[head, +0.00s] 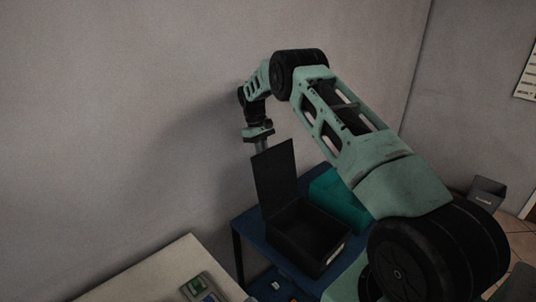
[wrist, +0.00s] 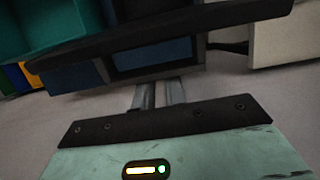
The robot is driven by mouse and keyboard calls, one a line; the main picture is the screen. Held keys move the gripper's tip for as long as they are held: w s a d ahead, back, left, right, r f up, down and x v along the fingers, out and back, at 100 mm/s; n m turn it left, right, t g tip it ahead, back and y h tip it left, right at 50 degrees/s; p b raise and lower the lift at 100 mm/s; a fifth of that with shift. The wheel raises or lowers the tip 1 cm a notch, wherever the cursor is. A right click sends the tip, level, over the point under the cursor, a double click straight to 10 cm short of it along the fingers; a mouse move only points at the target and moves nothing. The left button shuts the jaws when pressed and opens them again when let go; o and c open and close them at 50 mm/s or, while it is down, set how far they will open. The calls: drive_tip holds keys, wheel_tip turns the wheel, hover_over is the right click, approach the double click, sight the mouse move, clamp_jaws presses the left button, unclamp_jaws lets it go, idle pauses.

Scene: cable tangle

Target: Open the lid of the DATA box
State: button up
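A black box (head: 305,238) stands on a blue table in the head view, with a small pale label on its front that is too small to read. Its lid (head: 274,178) stands up, close to upright, at the box's left back edge, and the inside shows. My gripper (head: 261,147) points down at the lid's top edge, on its far side; its fingertips are partly hidden by the lid. In the wrist view the two grey fingers (wrist: 158,92) are close together with nothing seen between them. The dark lid (wrist: 165,38) crosses the view just beyond them.
A teal box (head: 338,197) stands behind the black box on the blue table (head: 246,228). A beige table (head: 160,272) with a small device (head: 200,287) is at lower left. A grey bin (head: 487,192) stands at the right. The wall is close behind my arm.

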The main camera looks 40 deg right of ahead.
drive_tip(key=o, duration=1.8)
drive_tip(key=shift+s+d+r, duration=0.1)
drive_tip(key=shift+r, duration=0.2)
drive_tip(key=shift+c, duration=0.2)
drive_tip(key=b+v, duration=0.2)
drive_tip(key=v, duration=1)
